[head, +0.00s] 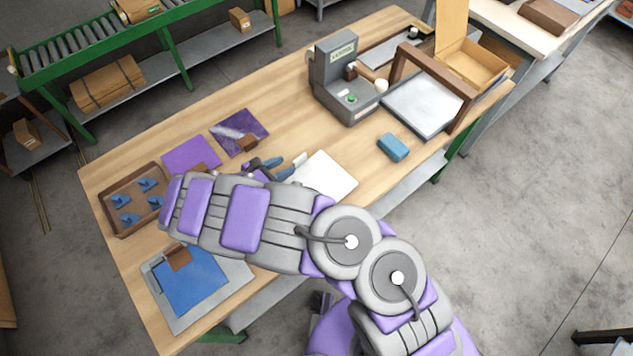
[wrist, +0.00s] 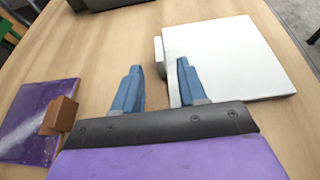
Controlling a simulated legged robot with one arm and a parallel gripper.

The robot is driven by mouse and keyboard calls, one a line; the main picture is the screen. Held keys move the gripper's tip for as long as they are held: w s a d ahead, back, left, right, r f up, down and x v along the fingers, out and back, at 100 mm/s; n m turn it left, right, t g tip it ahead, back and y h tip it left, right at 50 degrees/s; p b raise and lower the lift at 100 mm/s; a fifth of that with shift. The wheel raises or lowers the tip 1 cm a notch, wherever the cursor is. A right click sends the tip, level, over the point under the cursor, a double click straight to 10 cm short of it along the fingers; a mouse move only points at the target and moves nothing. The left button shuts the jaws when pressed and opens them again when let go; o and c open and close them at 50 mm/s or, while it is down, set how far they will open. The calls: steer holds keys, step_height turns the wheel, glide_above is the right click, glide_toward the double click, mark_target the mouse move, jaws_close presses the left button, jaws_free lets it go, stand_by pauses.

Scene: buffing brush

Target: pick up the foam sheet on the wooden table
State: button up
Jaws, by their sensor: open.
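The white foam sheet (head: 328,174) lies flat on the wooden table (head: 290,100), just beyond my gripper (head: 281,167). In the wrist view the sheet (wrist: 235,60) fills the upper right, with a small white block or tab (wrist: 159,56) at its left edge. My gripper (wrist: 159,67) has two blue fingers, spread apart with nothing held between them. The tab shows ahead of the gap between the fingertips. The right finger overlaps the sheet's left edge in the picture; I cannot tell whether it touches. My arm hides part of the table in the head view.
A dark purple sheet (head: 239,131) with a brown block and a plain purple sheet (head: 191,154) lie behind the gripper. A tray of blue parts (head: 133,202) is left, a blue panel (head: 188,281) front left. A grey machine (head: 345,85), blue block (head: 393,147) and framed panel (head: 422,104) stand right.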

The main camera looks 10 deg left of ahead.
mark_target(298, 159)
steer(key=shift+w+d+f, duration=0.1)
steer(key=shift+w+d, duration=0.25)
steer(key=shift+w, duration=0.05)
steer(key=b+x, duration=0.2)
steer(key=x, duration=0.3)
steer(key=shift+w+a, duration=0.1)
steer(key=shift+w, duration=0.05)
steer(key=shift+a, duration=0.1)
jaws_close()
